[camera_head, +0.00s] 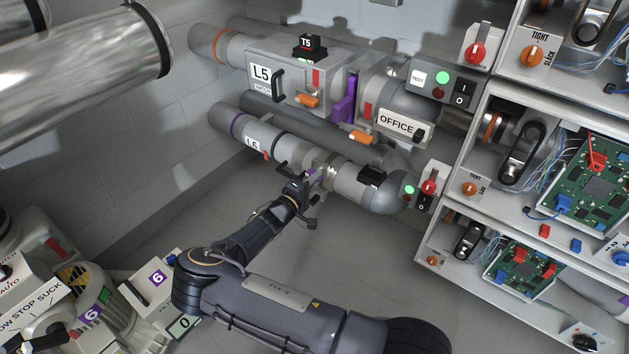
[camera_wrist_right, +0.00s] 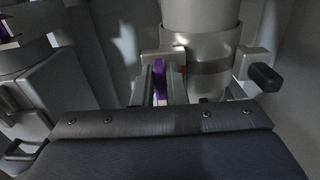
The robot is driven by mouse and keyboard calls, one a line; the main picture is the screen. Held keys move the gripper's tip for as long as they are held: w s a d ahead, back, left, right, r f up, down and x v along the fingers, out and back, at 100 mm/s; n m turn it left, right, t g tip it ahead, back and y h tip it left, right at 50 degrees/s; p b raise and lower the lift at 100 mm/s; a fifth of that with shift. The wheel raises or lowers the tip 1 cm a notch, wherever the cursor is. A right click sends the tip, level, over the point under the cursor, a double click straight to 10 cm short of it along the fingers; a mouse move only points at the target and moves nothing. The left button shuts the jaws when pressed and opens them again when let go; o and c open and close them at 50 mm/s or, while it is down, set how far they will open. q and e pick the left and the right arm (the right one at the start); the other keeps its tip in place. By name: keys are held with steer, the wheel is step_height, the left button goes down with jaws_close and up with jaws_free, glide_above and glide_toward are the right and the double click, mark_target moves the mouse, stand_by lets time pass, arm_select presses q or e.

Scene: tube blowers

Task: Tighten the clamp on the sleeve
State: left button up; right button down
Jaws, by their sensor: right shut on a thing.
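The sleeve is a grey band around the lower tube, showing in the head view (camera_head: 326,163) and in the right wrist view (camera_wrist_right: 208,50). A purple clamp lever (camera_wrist_right: 160,84) stands at the sleeve's side; only a small bit of it shows in the head view (camera_head: 314,174). My right gripper (camera_head: 310,181) has its fingers closed on this lever, one finger on each side of it in the right wrist view (camera_wrist_right: 160,92). The lower end of the lever is hidden by the gripper body. My left gripper is not in view.
The L6 tube (camera_head: 262,137) runs beside the sleeve, with a grey elbow (camera_head: 381,196) to its right. Above is the L5 box (camera_head: 290,75) with another purple lever (camera_head: 345,98). Shelves with circuit boards (camera_head: 597,188) stand at right. The floor below is clear.

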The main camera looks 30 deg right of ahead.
steer(key=shift+f, duration=0.1)
steer(key=c, duration=1.5)
jaws_free()
steer(key=shift+o, duration=0.2)
steer(key=shift+a, duration=0.1)
steer(key=p+v, duration=0.2)
steer(key=v, duration=0.5)
steer(key=shift+s+a, duration=0.15)
steer(key=shift+a, duration=0.15)
